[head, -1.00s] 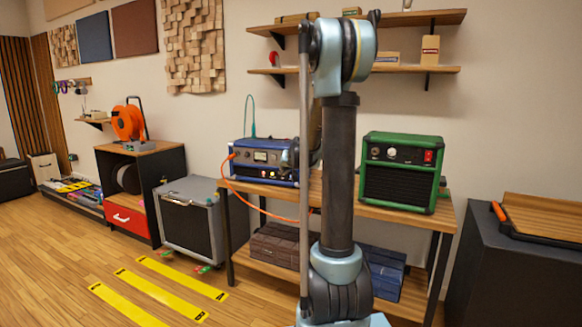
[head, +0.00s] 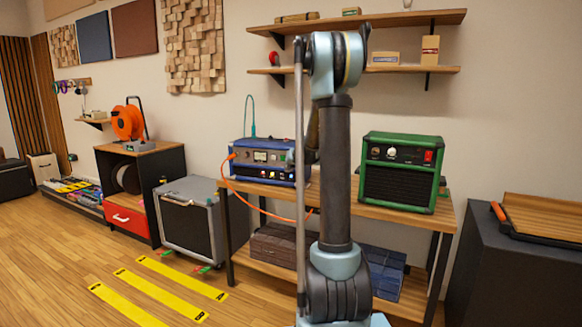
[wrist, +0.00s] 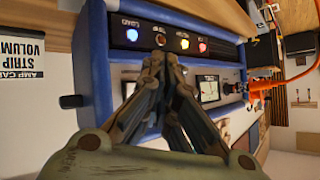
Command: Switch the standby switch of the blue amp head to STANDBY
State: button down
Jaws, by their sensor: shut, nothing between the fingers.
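The blue amp head (head: 268,172) stands on the left part of the wooden bench in the head view, with an orange cable plugged in at its left. In the wrist view the blue amp head (wrist: 102,60) fills the middle, with a dark strip (wrist: 170,40) of coloured lights and a LOAD label. My gripper (wrist: 163,62) is shut and empty, its tips in front of the amp's face near that strip. I cannot tell whether they touch it. I cannot make out the standby switch or its position; the fingers cover part of the face.
The orange plug (wrist: 262,86) and its cable are beside the amp in the wrist view. A green amp (head: 400,172) stands on the bench (head: 340,190) to the right. A grey cabinet (head: 185,222) is to the left, and shelves (head: 370,70) hang above.

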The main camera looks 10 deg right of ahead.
jog(key=shift+w+d+f, duration=0.1)
jog(key=shift+w+d, duration=0.25)
jog(key=shift+w, duration=0.3)
jog(key=shift+w+d, duration=0.35)
jog(key=shift+w, duration=0.2)
dwell(1.8)
jog(key=shift+s+a, duration=0.1)
jog(key=shift+s, duration=0.05)
jog(key=shift+s+a, duration=0.25)
jog(key=shift+s, duration=0.25)
dwell(0.4)
jog(key=shift+s+a+r, duration=0.15)
jog(key=shift+s+a, duration=0.25)
jog(key=shift+s, duration=0.3)
jog(key=shift+s+a+r, duration=0.1)
jog(key=shift+s+a, duration=0.3)
jog(key=shift+s, duration=0.35)
jog(key=shift+s+a+r, duration=0.15)
jog(key=shift+s+a, duration=0.25)
jog(key=shift+s, duration=0.3)
